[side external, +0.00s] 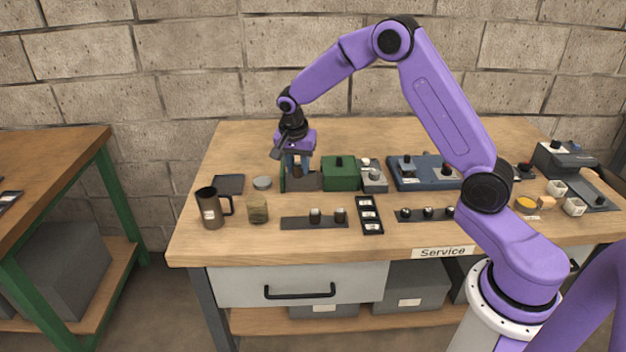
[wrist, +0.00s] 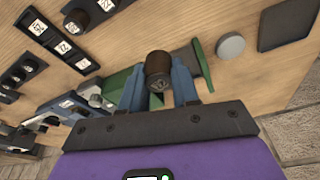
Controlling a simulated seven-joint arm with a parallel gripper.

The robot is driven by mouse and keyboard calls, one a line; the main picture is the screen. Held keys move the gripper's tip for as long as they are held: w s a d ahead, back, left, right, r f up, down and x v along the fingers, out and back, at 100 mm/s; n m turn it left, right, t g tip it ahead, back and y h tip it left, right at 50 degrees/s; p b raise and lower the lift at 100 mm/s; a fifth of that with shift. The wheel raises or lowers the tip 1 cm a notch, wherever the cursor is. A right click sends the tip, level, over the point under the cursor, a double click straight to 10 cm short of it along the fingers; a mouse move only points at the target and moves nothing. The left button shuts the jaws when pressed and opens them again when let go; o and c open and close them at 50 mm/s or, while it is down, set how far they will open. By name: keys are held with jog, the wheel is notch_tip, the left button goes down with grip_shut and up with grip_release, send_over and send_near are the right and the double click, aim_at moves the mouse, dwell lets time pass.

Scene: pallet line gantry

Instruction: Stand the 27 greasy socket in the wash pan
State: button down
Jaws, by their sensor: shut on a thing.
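My gripper (side external: 298,168) is shut on a dark brown socket (wrist: 158,66), held between its two blue fingers. The socket also shows in the side external view (side external: 297,170), partly covered by the fingers. It is above or just behind a low grey-fronted piece (side external: 303,182) with an upright green side. In the wrist view green parts (wrist: 204,62) show on both sides of the fingers. A flat dark square tray (side external: 229,184) lies at the left; I cannot tell which piece is the wash pan.
A green box with a black knob (side external: 340,173) stands just right of my gripper. A round grey disc (side external: 262,183), a dark mug (side external: 211,208) and a jar (side external: 257,209) are left. In front are a rail with two sockets (side external: 314,221) and a labelled tray (side external: 362,229).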

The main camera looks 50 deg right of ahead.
jog(key=w+d+f+n, duration=0.2)
jog(key=w+d+f, duration=0.1)
jog(key=w+d, duration=0.55)
send_over(302, 180)
jog(key=shift+t, duration=0.4)
jog(key=shift+a+f, duration=0.15)
jog(key=shift+f, duration=2.8)
jog(key=shift+f, duration=0.7)
jog(key=shift+c, duration=1.6)
grip_release()
jog(key=shift+r, duration=0.1)
